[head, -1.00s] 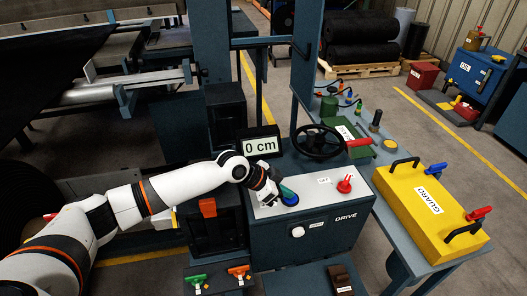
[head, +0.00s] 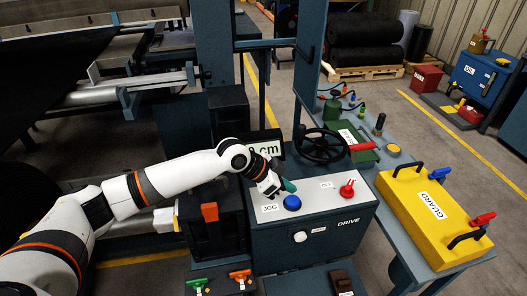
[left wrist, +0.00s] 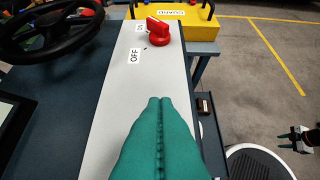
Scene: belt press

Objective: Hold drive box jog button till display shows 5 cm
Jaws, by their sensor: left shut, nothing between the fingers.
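The blue jog button (head: 292,203) is on the sloped grey top of the drive box (head: 335,238), beside its JOG label (head: 270,209). My left gripper (head: 288,186) is shut and empty, its teal fingertips just behind the button and apart from it in the head view. The button shows fully there. In the left wrist view the shut teal fingers (left wrist: 160,104) point along the panel toward a red switch (left wrist: 158,31), and the button is not visible. The display (head: 269,149) is partly covered by my left arm; "cm" shows, the digit is mostly hidden.
A black handwheel (head: 320,146) stands behind the box, with the red switch (head: 347,189) on the panel's right. A yellow guard (head: 425,205) lies on the bench to the right. A dark gripper, apparently my right one (left wrist: 294,141), shows small at the left wrist view's edge.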

